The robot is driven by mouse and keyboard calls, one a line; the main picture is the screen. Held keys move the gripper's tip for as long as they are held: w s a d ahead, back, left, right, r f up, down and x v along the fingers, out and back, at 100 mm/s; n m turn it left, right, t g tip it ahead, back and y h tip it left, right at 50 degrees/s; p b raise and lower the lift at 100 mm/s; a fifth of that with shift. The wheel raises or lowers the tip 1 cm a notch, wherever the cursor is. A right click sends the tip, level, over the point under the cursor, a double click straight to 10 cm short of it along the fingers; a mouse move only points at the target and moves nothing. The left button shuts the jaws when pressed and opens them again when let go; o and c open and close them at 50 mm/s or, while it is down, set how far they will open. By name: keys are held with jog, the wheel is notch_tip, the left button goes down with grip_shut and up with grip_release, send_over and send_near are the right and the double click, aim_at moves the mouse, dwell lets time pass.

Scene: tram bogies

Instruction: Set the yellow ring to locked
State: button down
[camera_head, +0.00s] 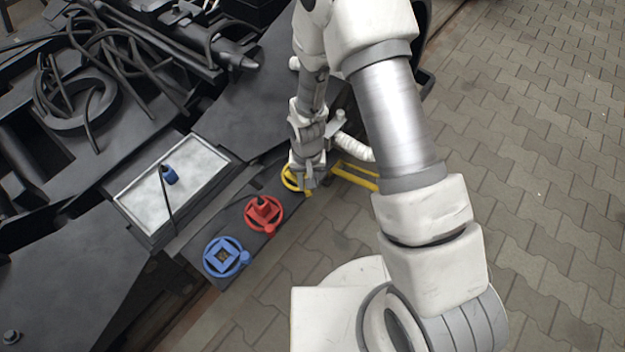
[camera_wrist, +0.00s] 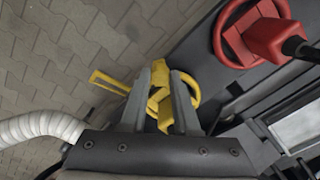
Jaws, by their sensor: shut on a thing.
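The yellow ring (camera_head: 291,178) sits on the dark plate at the end of a row of coloured rings, partly hidden by my gripper in the head view. In the wrist view the yellow ring (camera_wrist: 193,90) circles a yellow inner piece. My gripper (camera_head: 308,184) is over it, and in the wrist view its two grey fingers (camera_wrist: 160,80) are shut on the yellow inner piece (camera_wrist: 160,96). A yellow bar (camera_wrist: 110,82) sticks out to the left there. I cannot tell any lock marking.
A red ring (camera_head: 264,214) with a raised red block and a blue ring (camera_head: 226,258) stand beside it on the same plate. A light tray (camera_head: 200,170) holds a small blue item. Black cables and frame parts fill the left. Open paving (camera_head: 540,130) lies right.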

jog(key=shift+a, duration=0.1)
dwell(0.5)
jog(key=c, duration=0.6)
grip_release()
jog(key=shift+c, duration=0.2)
jog(key=shift+r, duration=0.15)
notch_tip(320, 180, up, 17)
jog(key=p, duration=0.5)
jog(key=shift+r, duration=0.15)
